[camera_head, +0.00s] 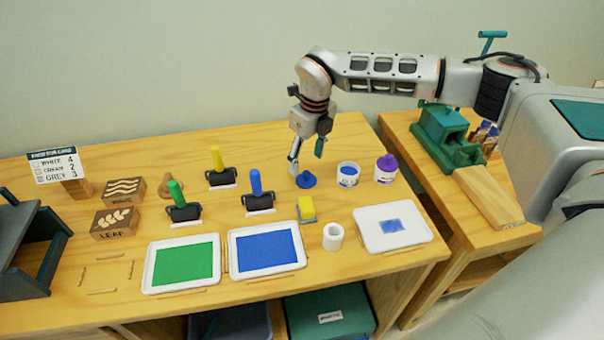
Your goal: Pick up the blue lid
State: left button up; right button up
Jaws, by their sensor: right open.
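The blue lid (306,180) is a small round lid with a knob. It lies on the wooden table, left of an open white jar of blue paint (347,174). My right gripper (304,160) points down just above and around the level of the lid, its fingers apart. One finger is at the lid's left and the other is up and to its right. The gripper is empty, and I cannot tell whether it touches the lid. My left gripper is not in view.
A white jar with a purple lid (386,168) stands right of the blue jar. A yellow sponge (306,208), white cup (333,236), trays of green (186,264) and blue (267,250) paint and a white tray (392,243) lie nearer. Upright rollers (258,193) stand left.

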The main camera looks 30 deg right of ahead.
aim_at(307, 173)
jog(key=shift+s+f, duration=0.15)
jog(key=shift+f, duration=0.6)
jog(key=f, duration=0.4)
jog(key=shift+w+d+f, duration=0.15)
jog(key=shift+w+d, duration=0.05)
jog(key=shift+w+f, duration=0.15)
jog(key=shift+f, duration=0.2)
jog(key=c, duration=0.9)
